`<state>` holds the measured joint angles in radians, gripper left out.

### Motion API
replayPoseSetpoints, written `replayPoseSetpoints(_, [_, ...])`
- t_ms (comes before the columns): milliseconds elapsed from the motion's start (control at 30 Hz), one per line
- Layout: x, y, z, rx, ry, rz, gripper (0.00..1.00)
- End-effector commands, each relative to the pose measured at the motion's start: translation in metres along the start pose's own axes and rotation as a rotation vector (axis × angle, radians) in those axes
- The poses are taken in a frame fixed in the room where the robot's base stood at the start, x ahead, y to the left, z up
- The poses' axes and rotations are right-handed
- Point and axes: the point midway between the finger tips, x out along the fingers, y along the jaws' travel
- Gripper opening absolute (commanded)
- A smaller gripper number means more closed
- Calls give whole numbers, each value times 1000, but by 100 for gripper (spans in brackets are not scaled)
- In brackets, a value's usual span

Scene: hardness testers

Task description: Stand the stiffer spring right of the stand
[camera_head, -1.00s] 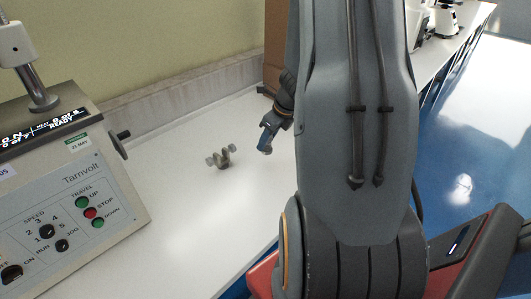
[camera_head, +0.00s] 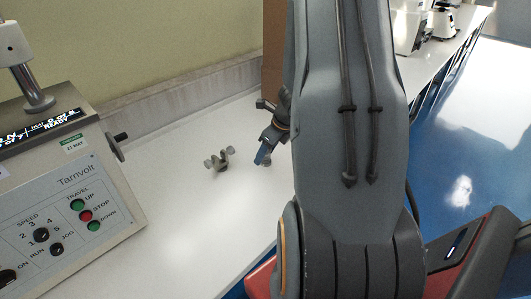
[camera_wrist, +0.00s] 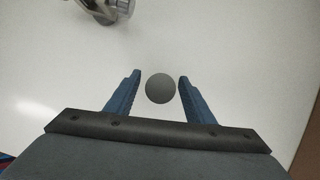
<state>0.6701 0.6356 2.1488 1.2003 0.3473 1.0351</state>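My gripper (camera_head: 264,158) is low over the white bench, right of a small metal fitting with knobs (camera_head: 218,160). In the wrist view its two blue fingers (camera_wrist: 160,82) are apart, with a round grey thing (camera_wrist: 160,88) between their tips. A narrow gap shows on each side of it, so I see no grip. Its height and whether it is a ball or the top of something taller cannot be told. The metal fitting also shows cut off at the top of the wrist view (camera_wrist: 105,8). No coiled spring can be made out in either view.
A Tarnvolt tester (camera_head: 65,190) with a metal column (camera_head: 32,85) and side knob stands at the left. The white bench (camera_head: 190,220) is clear around the fitting. A brown panel (camera_head: 275,60) rises behind my arm. White instruments (camera_head: 440,22) stand far off.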

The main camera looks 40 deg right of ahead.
Motion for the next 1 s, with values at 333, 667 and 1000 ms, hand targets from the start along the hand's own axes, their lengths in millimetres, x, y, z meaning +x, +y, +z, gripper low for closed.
replayPoseSetpoints(333, [-7,0,2,-1,-1,-1,49])
replayPoseSetpoints(667, [-71,-1,2,-1,-3,-4,49])
replayPoseSetpoints(1000, [-117,0,1,0,-1,-1,49])
